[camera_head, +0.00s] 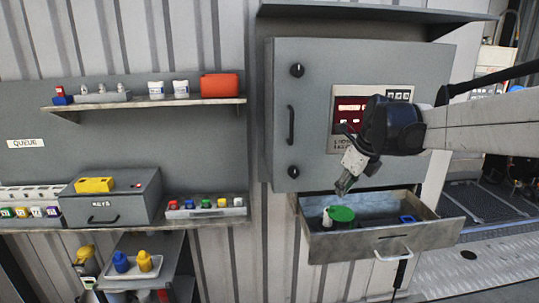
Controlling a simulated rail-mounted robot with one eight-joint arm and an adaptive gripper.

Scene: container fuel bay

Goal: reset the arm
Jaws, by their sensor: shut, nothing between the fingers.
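My gripper (345,186) is shut and empty. It points down and to the left, in front of the lower part of the grey cabinet (319,150) and above the open drawer (345,247). My arm (475,122) reaches in from the right side and hides part of the cabinet's red display (350,112). A green round lid or object (342,214) sits in the drawer below my gripper, with a small white item (326,216) beside it. A blue item (407,219) lies at the drawer's right side.
The drawer juts out below the cabinet. At left, a shelf (215,100) carries white jars and an orange box (220,85). Below it stand a grey keys box (112,196) and a tray of coloured items (205,212). A lower cart holds blue and yellow bottles (144,261).

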